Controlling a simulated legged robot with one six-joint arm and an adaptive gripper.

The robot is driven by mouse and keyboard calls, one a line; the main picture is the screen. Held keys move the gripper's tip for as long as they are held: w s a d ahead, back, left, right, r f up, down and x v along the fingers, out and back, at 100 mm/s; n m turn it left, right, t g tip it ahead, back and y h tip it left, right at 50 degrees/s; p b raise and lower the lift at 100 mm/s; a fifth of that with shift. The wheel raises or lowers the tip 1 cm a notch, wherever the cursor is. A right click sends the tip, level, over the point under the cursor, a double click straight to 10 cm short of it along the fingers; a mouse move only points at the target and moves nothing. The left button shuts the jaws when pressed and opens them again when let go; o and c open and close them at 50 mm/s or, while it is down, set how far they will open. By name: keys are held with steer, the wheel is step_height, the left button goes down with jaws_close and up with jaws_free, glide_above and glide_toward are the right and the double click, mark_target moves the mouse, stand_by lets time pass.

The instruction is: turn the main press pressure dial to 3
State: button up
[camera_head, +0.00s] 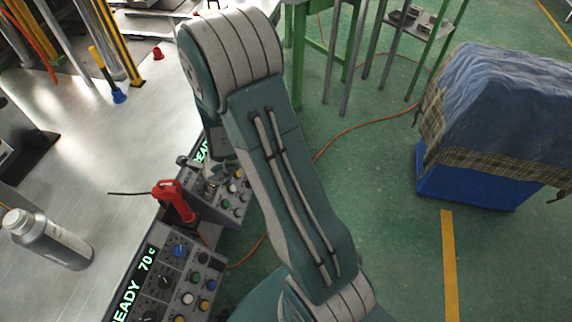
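A control panel (216,284) at the bottom left has a lit display (134,287) reading "READY 70c". It carries a blue knob (180,250), black dials (165,282) and several coloured buttons. A second panel (238,212) behind it has a partly hidden "READ…" display (200,151) and more buttons. I cannot tell which dial is the main press pressure dial, and its setting is not readable. My arm crosses the middle of the view. My gripper (207,183) seems to be at the second panel, partly hidden by the arm; its opening and any contact are unclear.
A red tool (174,201) stands between the panels, with a black cable. A metal bottle (48,240) is on the steel table (95,190) at left. A blue crate (470,188) under a cloth (500,105) stands right. Green floor is open between.

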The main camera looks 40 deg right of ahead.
steer(key=shift+m+y, duration=0.3)
steer(key=shift+m, duration=0.4)
